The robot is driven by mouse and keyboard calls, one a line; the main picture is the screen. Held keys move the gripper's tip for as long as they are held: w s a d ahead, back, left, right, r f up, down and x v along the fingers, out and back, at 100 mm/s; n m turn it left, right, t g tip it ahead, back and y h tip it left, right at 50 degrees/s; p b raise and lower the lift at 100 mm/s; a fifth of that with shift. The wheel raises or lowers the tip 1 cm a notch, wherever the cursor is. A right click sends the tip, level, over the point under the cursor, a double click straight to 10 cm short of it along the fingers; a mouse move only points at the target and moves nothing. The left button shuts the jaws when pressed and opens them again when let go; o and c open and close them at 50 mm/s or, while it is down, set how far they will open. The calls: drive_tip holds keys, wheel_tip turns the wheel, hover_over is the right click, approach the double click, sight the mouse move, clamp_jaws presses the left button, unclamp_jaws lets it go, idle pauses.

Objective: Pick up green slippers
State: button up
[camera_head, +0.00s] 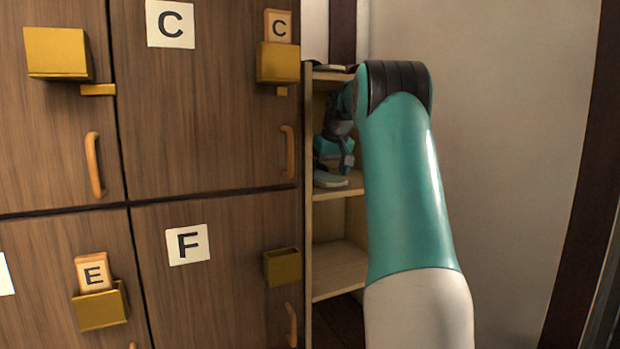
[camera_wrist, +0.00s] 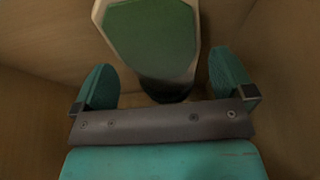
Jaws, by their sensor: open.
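A slipper with a green insole and pale edge (camera_wrist: 150,35) lies at the top middle of the wrist view. One end of it points toward my gripper (camera_wrist: 162,72). My gripper is open, with its two teal fingers apart on either side of that end of the slipper. I cannot tell whether they touch it. In the head view, a pale green slipper (camera_head: 329,180) lies on a middle shelf, with my gripper (camera_head: 333,160) just above it inside the shelf unit. Part of the slipper and the shelf is hidden by my arm. I cannot make out a second slipper.
The narrow wooden shelf unit (camera_head: 336,257) has side walls close around my gripper. Brown lockers stand to the left, with door handles (camera_head: 288,152), brass boxes (camera_head: 283,267) and letter blocks (camera_head: 278,26). A plain pale wall (camera_head: 500,150) is to the right.

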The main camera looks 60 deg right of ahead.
sight(319, 174)
drive_tip(key=shift+w+d, duration=0.45)
drive_tip(key=shift+w, duration=0.35)
drive_tip(key=shift+w+d, duration=0.45)
drive_tip(key=shift+w, duration=0.35)
drive_tip(key=w+p, duration=0.1)
drive_tip(key=w+d+p, duration=0.2)
drive_tip(key=w, duration=0.1)
drive_tip(key=shift+r+p, duration=0.25)
drive_tip(key=shift+p, duration=0.15)
drive_tip(key=shift+b+x, duration=0.85)
drive_tip(key=shift+b, duration=0.05)
drive_tip(key=shift+s, duration=0.2)
drive_tip(key=c, duration=0.7)
drive_tip(key=shift+r, duration=0.15)
